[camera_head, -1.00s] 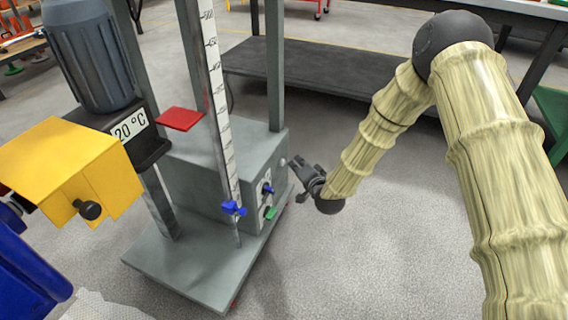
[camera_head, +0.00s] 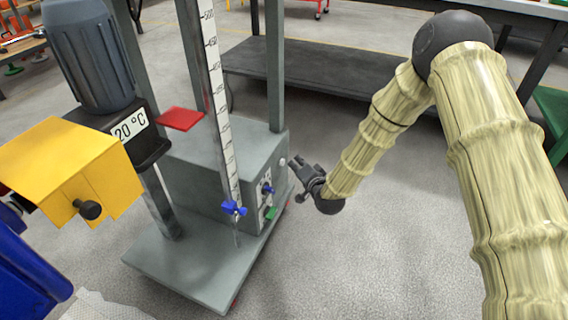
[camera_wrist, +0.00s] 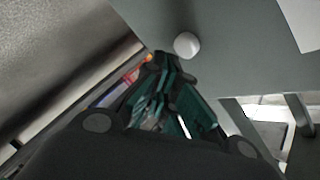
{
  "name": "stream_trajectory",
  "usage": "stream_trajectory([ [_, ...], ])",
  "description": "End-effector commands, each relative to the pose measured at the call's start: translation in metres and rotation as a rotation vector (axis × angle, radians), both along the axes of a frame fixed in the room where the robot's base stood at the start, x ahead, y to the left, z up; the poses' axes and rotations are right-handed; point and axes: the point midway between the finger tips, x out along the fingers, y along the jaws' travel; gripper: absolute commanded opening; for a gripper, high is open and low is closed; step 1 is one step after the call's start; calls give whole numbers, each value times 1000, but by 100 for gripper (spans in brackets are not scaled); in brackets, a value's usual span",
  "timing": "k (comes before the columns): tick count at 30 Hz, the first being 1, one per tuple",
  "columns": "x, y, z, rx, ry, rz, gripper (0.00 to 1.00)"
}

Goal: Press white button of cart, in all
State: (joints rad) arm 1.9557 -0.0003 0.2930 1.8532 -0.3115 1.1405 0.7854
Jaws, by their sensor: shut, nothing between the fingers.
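The cart (camera_head: 185,277) is a grey wheeled base with a grey box (camera_head: 215,160) and tall posts. The white button (camera_head: 283,162) is a small round knob high on the box's right side. In the wrist view the white button (camera_wrist: 187,45) shows large on the grey panel, just above and right of my fingertips. My gripper (camera_head: 296,162) is shut and empty, pointing at that side of the box, close to the button. In the wrist view my gripper's fingers (camera_wrist: 165,65) meet just below the button. I cannot tell whether they touch it.
Below the button on the same face are a blue knob (camera_head: 268,189) and a green switch (camera_head: 271,213). A blue clamp (camera_head: 234,208) sits on the scale post. A dark low shelf (camera_head: 330,80) stands behind. Floor at right is clear.

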Motion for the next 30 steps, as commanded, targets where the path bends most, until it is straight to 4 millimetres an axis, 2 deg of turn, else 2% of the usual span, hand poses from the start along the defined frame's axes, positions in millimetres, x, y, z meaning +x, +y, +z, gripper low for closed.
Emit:
stream_trajectory([
  [30, 3, 8, 0, 0, 0, 0, 0],
])
